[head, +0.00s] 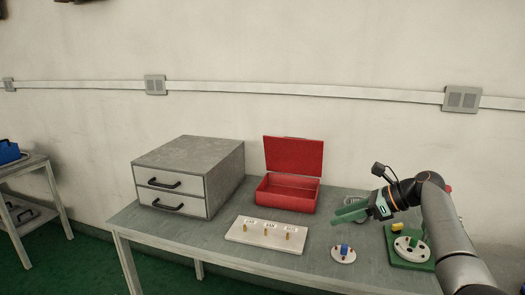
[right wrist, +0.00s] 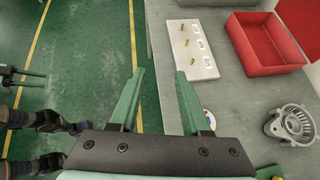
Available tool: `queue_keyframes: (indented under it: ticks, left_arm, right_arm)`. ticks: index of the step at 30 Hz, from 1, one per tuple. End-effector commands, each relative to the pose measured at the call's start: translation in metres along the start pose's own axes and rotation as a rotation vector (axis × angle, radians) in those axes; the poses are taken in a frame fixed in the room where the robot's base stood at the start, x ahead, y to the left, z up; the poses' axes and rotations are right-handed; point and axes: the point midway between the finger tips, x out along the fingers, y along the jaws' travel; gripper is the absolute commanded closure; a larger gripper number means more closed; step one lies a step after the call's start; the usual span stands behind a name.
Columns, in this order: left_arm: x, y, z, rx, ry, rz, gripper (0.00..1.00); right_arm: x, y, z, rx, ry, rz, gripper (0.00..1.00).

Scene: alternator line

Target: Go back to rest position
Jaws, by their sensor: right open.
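My right gripper (head: 350,211) is over the right part of the grey workbench (head: 215,236), with its arm coming in from the right edge of the head view. Its two green fingers are apart with nothing between them. In the right wrist view the open right gripper (right wrist: 160,85) shows the floor and the bench edge between its fingers.
A red open box (head: 287,193), a drawer cabinet (head: 188,170) and a white board with brass pins (head: 265,236) stand on the bench. A white disc with a blue part (head: 344,255), a green fixture (head: 401,256) and a metal housing (right wrist: 294,124) are near the gripper.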

Motion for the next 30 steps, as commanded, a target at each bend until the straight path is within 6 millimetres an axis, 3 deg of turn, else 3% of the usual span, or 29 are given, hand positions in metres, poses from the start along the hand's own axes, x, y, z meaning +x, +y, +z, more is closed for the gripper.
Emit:
queue_keyframes:
  ticks: [1, 6, 12, 18, 26, 30]
  left_arm:
    - [0.000, 0.000, 0.000, 0.000, 0.000, 0.000, 0.50]
    - [-0.001, 0.000, 0.002, -0.001, -0.004, 0.000, 0.50]
    - [-0.001, 0.000, 0.002, -0.001, -0.004, 0.000, 0.50]
    - [-0.001, 0.000, 0.003, -0.001, -0.006, 0.000, 0.50]
    - [-0.001, 0.001, 0.004, -0.002, -0.007, 0.001, 0.50]
    - [-0.001, 0.001, 0.004, -0.002, -0.007, 0.000, 0.50]
  right_arm:
    - [0.004, 0.000, -0.030, -0.009, 0.045, -0.022, 0.53]
    - [0.013, 0.016, -0.109, -0.077, 0.185, -0.064, 0.53]
    - [0.026, 0.053, -0.168, -0.166, 0.303, -0.055, 0.53]
    - [0.037, 0.098, -0.210, -0.252, 0.384, -0.014, 0.53]
    - [0.024, 0.033, -0.200, -0.727, 0.475, -0.223, 0.53]
    - [0.007, -0.005, -0.191, -1.062, 0.600, -0.340, 0.53]
